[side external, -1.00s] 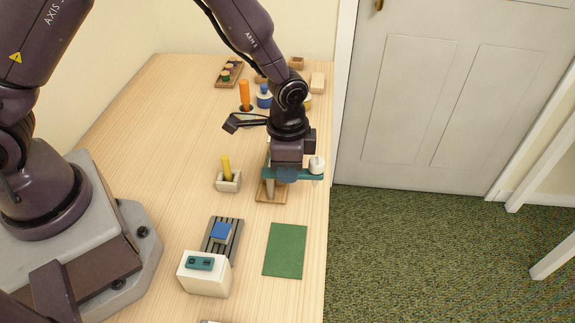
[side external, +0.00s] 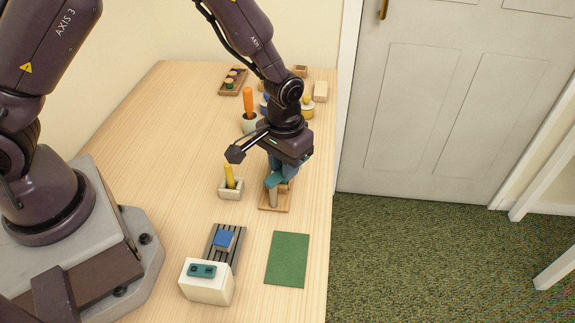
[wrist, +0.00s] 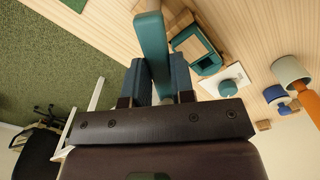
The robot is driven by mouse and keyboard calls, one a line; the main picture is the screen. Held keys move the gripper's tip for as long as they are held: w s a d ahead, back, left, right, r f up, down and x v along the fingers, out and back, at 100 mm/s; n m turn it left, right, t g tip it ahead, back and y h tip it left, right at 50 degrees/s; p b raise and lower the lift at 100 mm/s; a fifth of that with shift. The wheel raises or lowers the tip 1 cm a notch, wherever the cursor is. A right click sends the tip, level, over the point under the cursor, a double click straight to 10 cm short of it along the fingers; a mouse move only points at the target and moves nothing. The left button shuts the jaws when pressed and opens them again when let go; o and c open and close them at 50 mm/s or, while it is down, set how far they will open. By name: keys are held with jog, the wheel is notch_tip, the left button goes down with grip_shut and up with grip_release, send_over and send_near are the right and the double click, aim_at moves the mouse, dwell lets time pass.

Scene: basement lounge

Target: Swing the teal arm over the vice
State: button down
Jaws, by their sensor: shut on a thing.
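The teal arm (wrist: 152,40) is a flat bar gripped between the two fingers of my gripper (wrist: 160,78). In the side external view my gripper (side external: 282,176) is low over a wooden base (side external: 276,206) with an upright wooden post (side external: 272,196). Only part of the teal arm (side external: 272,180) shows there, close to the post; its white end piece is hidden. A hollow teal block (wrist: 195,48) stands beside the arm in the wrist view. I cannot tell for sure which thing is the vice.
A holder with a yellow stick (side external: 229,176) stands left of the base. Cups, including one with an orange handle (side external: 248,104), stand behind. The table's right edge is close.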

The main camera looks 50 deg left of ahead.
jog(key=n, duration=0.1)
jog(key=a+n, duration=0.1)
jog(key=n, duration=0.1)
jog(key=shift+s+n, duration=0.2)
jog(key=shift+n, duration=0.1)
jog(key=shift+s+a+n, duration=0.15)
jog(key=shift+a+n, duration=0.05)
jog(key=shift+n, duration=0.6)
jog(key=shift+s+a+n, duration=0.15)
jog(key=shift+n, duration=0.65)
jog(key=c, duration=1)
grip_release()
jog(key=shift+o, duration=0.2)
notch_tip(320, 180, up, 13)
